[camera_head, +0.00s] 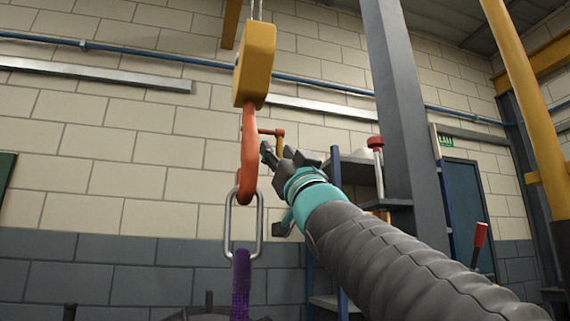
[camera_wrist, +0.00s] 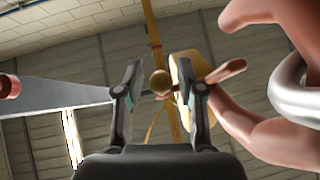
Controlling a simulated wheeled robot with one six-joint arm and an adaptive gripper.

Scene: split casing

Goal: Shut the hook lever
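The orange hook (camera_head: 249,155) hangs under a yellow block (camera_head: 254,65). A hook lever (camera_head: 268,131) sticks out to the right of the hook in the head view, with a brass-coloured handle (camera_head: 280,145) hanging from its end. In the wrist view the handle's round end (camera_wrist: 160,83) shows between the fingertips, with the lever's orange arm (camera_wrist: 227,71) behind it to the right. My gripper (camera_wrist: 161,88) is open, with gaps on both sides of the handle. In the head view my gripper (camera_head: 273,156) is right of the hook, and the handle's lower end is partly hidden.
A metal link (camera_head: 231,222) hangs in the hook, with a purple strap (camera_head: 240,285) below it. The link also shows close at the right of the wrist view (camera_wrist: 284,92). A grey column (camera_head: 400,110) and a shelf rack (camera_head: 352,168) stand behind my arm. Left of the hook is free.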

